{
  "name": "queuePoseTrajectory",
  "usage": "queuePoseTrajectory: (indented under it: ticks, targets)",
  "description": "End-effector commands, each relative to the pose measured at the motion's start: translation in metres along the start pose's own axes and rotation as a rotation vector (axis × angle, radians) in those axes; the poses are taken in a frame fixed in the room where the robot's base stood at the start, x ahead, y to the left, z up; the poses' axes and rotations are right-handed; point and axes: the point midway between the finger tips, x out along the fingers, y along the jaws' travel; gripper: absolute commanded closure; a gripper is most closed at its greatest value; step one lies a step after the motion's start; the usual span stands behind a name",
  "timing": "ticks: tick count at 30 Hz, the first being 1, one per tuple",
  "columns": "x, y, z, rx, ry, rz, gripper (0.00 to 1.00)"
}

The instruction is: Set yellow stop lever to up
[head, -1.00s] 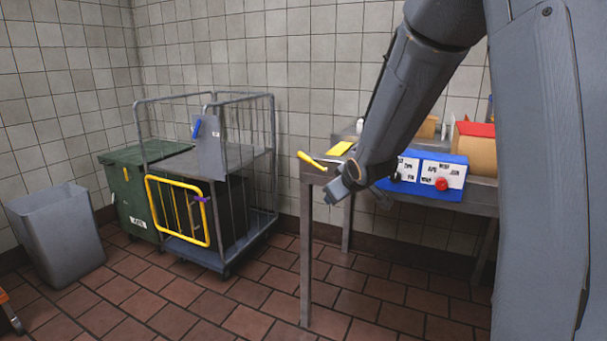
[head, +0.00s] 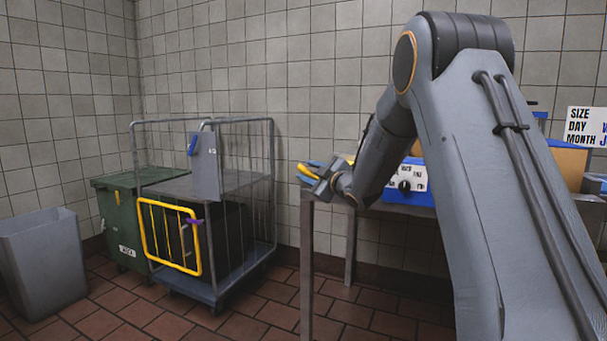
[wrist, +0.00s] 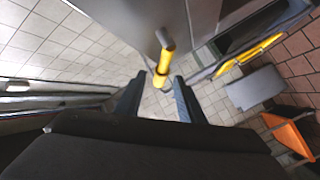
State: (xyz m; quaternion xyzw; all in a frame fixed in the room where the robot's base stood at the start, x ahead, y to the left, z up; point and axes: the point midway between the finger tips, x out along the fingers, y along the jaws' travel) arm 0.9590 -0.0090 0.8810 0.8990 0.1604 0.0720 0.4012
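The yellow stop lever (head: 306,179) sticks out at the left end of the metal table (head: 307,240), partly hidden by my gripper. My gripper (head: 311,172) is at the lever in the head view. In the wrist view my gripper (wrist: 157,88) has its two dark fingers apart. The handle lies between and just beyond the fingertips, with a gap on each side. I cannot tell whether a finger touches it.
A blue control box (head: 412,178) with a black knob stands on the table behind my arm. A roll cage (head: 273,165) with a yellow gate (head: 143,235) stands left, before a green bin (head: 122,225). A grey bin (head: 45,265) is far left. Floor between cage and table is clear.

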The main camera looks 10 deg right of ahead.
Motion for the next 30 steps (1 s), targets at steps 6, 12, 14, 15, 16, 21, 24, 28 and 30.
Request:
queuePoseTrajectory:
  ticks: [6,12,14,15,16,21,24,28,30]
  targets:
    - [0.025,-0.001,0.000,-0.001,0.001,0.000,0.65]
    - [0.031,0.000,0.000,0.000,-0.001,0.000,0.65]
    - [0.031,0.000,0.000,0.001,-0.001,0.000,0.65]
    - [0.031,0.000,0.000,0.001,-0.001,0.000,0.65]
    - [0.031,0.000,0.000,0.001,-0.001,0.000,0.65]
    - [0.031,0.000,0.000,0.001,-0.001,0.000,0.87]
    - [0.030,0.000,0.000,0.001,-0.001,0.000,1.00]
    - [0.030,0.000,0.000,0.001,-0.001,0.000,1.00]
    - [0.030,0.000,0.001,0.001,-0.001,0.001,1.00]
